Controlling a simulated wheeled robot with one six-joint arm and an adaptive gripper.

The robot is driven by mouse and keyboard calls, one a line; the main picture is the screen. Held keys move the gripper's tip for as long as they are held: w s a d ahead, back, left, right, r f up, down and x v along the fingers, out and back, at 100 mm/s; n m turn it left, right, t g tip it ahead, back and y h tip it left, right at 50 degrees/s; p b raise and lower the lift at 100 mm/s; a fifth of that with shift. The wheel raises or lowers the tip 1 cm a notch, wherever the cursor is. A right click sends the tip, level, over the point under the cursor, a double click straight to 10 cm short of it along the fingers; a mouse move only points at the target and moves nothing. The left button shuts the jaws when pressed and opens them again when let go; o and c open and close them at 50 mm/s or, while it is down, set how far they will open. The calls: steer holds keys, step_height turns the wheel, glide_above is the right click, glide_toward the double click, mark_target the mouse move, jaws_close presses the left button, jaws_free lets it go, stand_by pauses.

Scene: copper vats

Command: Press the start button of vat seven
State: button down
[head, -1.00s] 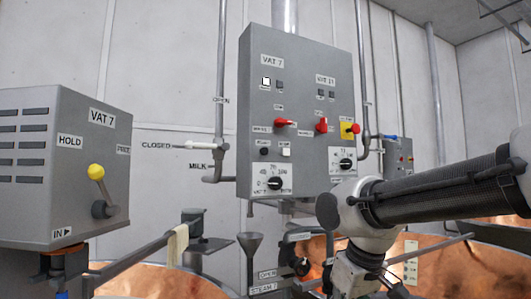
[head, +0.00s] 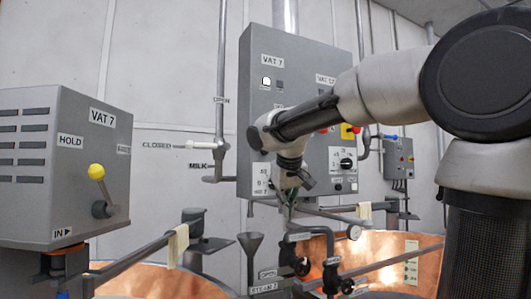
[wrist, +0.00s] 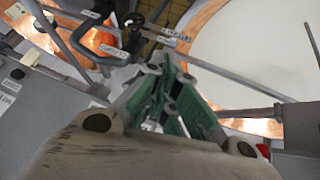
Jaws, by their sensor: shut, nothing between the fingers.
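The grey control panel (head: 312,65) hangs on the wall at the centre of the head view. Its left column is headed by a VAT 7 label (head: 272,60), with a white square lamp or button (head: 266,82) and a dark one beside it. My arm crosses the panel and hides the lower middle of the vat 7 column, including its red switch and small buttons. My gripper (head: 287,208) hangs in front of the panel's lower edge, pointing downward. In the wrist view its green-padded fingers (wrist: 168,82) are shut and empty. I cannot tell whether it touches the panel.
A grey VAT 7 box (head: 60,165) with a yellow-knobbed lever (head: 97,172) stands at left. Copper vats (head: 380,258) fill the lower area.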

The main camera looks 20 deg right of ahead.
steer(key=w+d+r+m+t+h, duration=0.1)
steer(key=w+r+m, duration=0.1)
steer(key=r, duration=0.6)
steer(key=w+d+r+m+t+h, duration=0.1)
steer(key=w+r+m+t, duration=0.1)
steer(key=r, duration=0.6)
steer(key=shift+w+d+m, duration=0.2)
steer(key=shift+w+m, duration=0.4)
steer(key=shift+w, duration=0.45)
steer(key=shift+w, duration=0.1)
steer(key=w, duration=0.8)
steer(key=shift+w+a, duration=0.15)
steer(key=shift+w, duration=0.2)
steer(key=shift+w, duration=0.4)
